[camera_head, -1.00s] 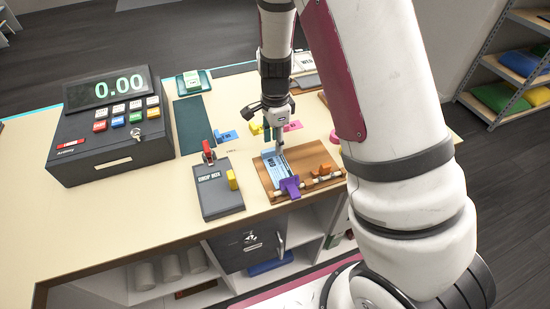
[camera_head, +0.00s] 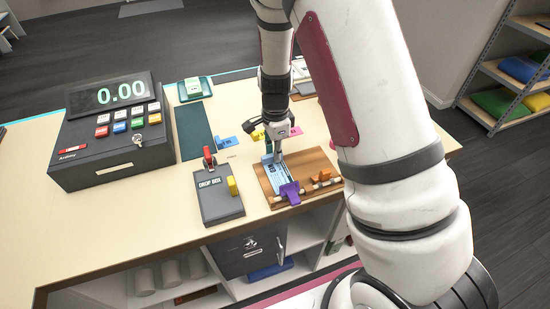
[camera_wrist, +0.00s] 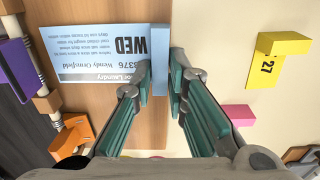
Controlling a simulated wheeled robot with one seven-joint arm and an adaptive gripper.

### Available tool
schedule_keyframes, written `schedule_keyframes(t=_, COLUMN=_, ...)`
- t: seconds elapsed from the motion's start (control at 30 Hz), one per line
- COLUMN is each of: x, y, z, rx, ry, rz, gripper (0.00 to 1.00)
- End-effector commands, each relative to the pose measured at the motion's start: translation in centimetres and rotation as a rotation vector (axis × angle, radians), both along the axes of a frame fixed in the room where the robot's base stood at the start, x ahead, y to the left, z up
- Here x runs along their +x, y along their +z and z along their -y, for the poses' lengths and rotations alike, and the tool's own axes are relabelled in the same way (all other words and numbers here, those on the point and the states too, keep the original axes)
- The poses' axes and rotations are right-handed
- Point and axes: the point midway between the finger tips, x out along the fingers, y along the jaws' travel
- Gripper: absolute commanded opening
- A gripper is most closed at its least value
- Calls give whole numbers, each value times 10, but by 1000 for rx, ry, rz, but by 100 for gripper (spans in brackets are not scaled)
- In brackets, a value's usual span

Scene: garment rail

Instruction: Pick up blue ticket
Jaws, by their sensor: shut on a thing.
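The blue ticket (camera_wrist: 92,52) lies on the wooden board (camera_wrist: 146,120), printed with "WED" and a name, with a plain blue tab at its right end. In the head view the ticket (camera_head: 275,174) lies toward the board's left side, its near end by a purple clip (camera_head: 289,193). My gripper (camera_wrist: 161,76) points down over the tab, its teal-padded fingers on either side of it and shut on it. In the head view my gripper (camera_head: 272,150) is at the ticket's far end. I cannot tell whether the ticket is lifted.
An orange clip (camera_head: 321,176) sits on the rod along the board's near edge. A grey drop box (camera_head: 216,195) and a cash register (camera_head: 110,130) stand to the left. A yellow numbered tag (camera_wrist: 266,66) and a pink one (camera_wrist: 238,115) lie right of the board.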

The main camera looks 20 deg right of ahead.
Motion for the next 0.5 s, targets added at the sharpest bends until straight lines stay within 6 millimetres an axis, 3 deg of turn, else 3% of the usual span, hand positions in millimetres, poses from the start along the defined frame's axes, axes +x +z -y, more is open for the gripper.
schedule_keyframes(t=0.17, x=2, y=19, z=0, rx=0, ry=1, rz=5, gripper=3)
schedule_keyframes(t=0.5, x=1, y=82, z=-1, rx=1, ry=1, rz=4, gripper=3)
